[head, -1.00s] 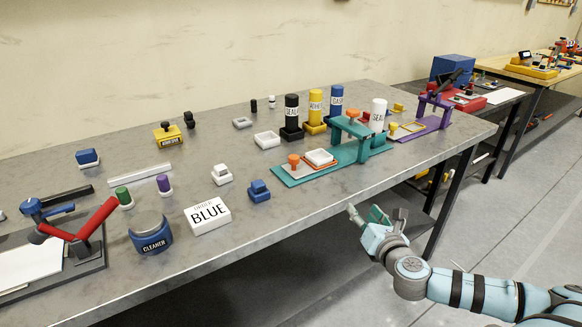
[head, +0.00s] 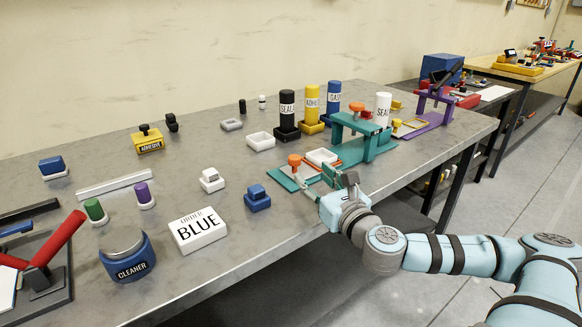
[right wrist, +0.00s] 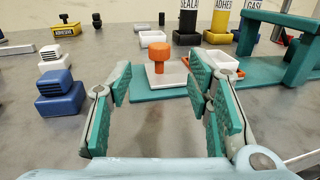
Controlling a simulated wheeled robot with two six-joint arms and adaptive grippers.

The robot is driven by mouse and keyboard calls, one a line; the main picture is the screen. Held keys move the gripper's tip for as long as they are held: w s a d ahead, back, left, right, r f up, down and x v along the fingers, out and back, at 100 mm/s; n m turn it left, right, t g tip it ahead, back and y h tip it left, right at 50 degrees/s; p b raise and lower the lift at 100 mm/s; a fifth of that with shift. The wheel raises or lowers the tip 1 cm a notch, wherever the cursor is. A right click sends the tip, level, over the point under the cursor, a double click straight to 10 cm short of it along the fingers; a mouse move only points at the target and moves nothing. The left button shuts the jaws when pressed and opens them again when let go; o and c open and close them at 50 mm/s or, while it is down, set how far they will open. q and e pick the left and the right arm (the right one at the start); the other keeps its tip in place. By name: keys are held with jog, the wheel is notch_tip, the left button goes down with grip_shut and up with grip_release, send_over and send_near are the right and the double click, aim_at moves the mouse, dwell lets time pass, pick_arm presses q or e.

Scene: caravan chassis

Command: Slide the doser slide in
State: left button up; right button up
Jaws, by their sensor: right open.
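The doser is the teal stand (head: 367,138) on a teal base near the table's front edge. Its slide is a light plate with an upright orange knob (head: 294,160), and a white dish in an orange-rimmed holder (head: 322,157) sits beside it. The slide lies outside the stand's arch, to its left. My right gripper (head: 318,180) is open at the table's front edge, its fingers pointing at the slide. In the right wrist view the orange knob (right wrist: 160,58) stands beyond and between the open fingers, untouched. My left gripper is not in view.
A blue block (head: 257,199) and an ORDER BLUE sign (head: 198,230) stand left of the doser. Labelled bottles, including a black one (head: 286,110) and a white one (head: 382,108), stand behind and beside it. A purple stand (head: 430,110) is to the right.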

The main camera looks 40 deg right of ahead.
aim_at(297, 160)
jog(key=b+x, duration=0.1)
jog(key=x, duration=0.1)
jog(key=shift+w+d+f, duration=0.1)
jog(key=shift+w+d, duration=0.15)
jog(key=x, duration=0.8)
jog(key=shift+w+a+b, duration=0.2)
jog(key=shift+b, duration=0.1)
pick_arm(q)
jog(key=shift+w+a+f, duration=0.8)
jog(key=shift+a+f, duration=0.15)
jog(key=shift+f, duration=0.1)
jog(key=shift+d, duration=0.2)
pick_arm(e)
grip_shut()
